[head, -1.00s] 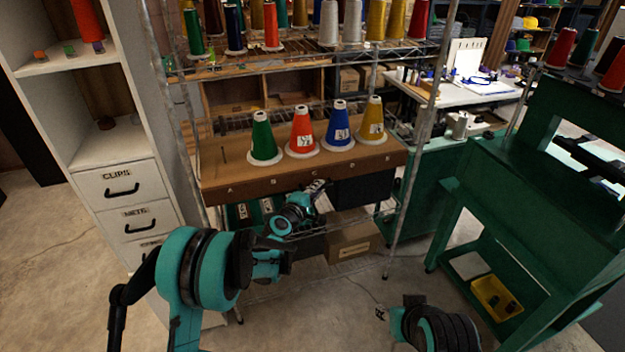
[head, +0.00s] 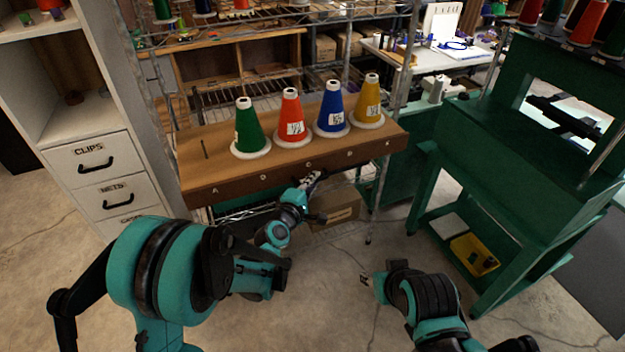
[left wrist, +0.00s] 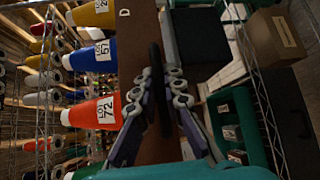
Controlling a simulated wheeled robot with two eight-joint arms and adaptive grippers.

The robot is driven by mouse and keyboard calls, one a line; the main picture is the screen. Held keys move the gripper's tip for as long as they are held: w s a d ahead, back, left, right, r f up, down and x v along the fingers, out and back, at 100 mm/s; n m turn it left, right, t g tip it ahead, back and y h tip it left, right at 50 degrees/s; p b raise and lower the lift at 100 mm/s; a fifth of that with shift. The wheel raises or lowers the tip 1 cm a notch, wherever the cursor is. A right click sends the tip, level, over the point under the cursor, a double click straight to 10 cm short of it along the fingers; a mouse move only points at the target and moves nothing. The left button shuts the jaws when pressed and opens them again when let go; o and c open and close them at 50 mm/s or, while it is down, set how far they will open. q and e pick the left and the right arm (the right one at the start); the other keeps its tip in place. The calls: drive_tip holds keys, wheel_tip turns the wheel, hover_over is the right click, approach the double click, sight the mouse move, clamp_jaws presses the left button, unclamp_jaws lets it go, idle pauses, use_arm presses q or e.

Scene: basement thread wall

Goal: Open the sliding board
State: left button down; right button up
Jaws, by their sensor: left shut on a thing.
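The sliding board (head: 215,140) is a brown wooden shelf board with lettered front. Green (head: 249,130), red (head: 291,120), blue (head: 331,110) and yellow (head: 369,102) thread cones stand upright on it, and a bare peg shows at its left. My left gripper (head: 313,178) is at the board's front, below the letter row. In the left wrist view, its fingers (left wrist: 165,90) close on a dark bar along the brown front face (left wrist: 140,30); it looks like a handle. My right gripper (head: 366,282) hangs low, apart from the board; its fingers are too small to read.
A white drawer cabinet (head: 62,168) stands at left. A green bench (head: 490,160) with a yellow bin (head: 474,254) stands at right. A cardboard box (head: 337,213) sits below the board. Bare floor (head: 330,285) is in front.

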use_arm(q)
drive_tip(key=c, duration=1.9)
unclamp_jaws()
drive_tip(key=v, duration=1.2)
drive_tip(key=s+a+m+g+y, duration=0.2)
drive_tip(key=s+a+m, duration=0.2)
drive_tip(key=s+a, duration=0.2)
drive_tip(key=s+a+m+g+y, duration=0.3)
drive_tip(key=s+a+m, duration=0.2)
drive_tip(key=s, duration=0.3)
drive_tip(key=s+a+f+m+g+y, duration=0.1)
drive_tip(key=s+a+m+g+y, duration=0.1)
drive_tip(key=s+a+m, duration=0.3)
drive_tip(key=shift+s+a+f+y, duration=0.1)
drive_tip(key=shift+s+a+y, duration=0.2)
drive_tip(key=shift+s+a, duration=0.85)
